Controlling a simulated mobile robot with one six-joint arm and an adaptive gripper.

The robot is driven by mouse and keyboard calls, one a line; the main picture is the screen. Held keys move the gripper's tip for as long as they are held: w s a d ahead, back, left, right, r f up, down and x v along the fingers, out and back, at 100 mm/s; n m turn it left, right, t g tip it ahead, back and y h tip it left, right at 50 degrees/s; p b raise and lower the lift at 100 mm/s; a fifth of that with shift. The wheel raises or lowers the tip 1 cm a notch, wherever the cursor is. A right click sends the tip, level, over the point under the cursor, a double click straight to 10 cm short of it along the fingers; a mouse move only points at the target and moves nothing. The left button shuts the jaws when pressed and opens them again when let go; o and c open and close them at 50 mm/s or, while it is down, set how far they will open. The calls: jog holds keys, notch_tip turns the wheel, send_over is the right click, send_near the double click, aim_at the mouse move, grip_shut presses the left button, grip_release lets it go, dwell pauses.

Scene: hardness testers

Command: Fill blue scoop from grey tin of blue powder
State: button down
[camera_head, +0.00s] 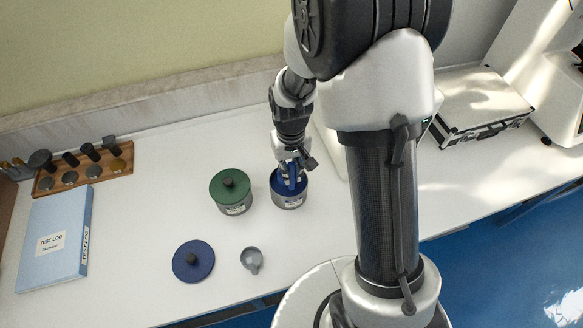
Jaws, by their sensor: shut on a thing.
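The open grey tin (288,202) stands on the white bench, with blue powder (277,181) inside. My gripper (293,180) points down into the tin's mouth. It is shut on the blue scoop (289,186), of which a blue part shows between the fingers. The scoop's bowl is down inside the tin, and I cannot tell how much powder it holds. A blue lid (193,260) with a dark knob lies on the bench to the lower left of the tin.
A green-lidded tin (231,191) stands close left of the open tin. A grey scoop (251,260) lies in front. A blue test log binder (55,238), wooden rack (85,168) and black-edged case (480,104) are farther off. The bench between binder and tins is clear.

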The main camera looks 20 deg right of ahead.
aim_at(291, 162)
jog(key=shift+f+b, duration=2.6)
jog(key=shift+f, duration=1.25)
jog(key=shift+r, duration=0.1)
jog(key=shift+r+p, duration=4.55)
jog(key=shift+r, duration=1.2)
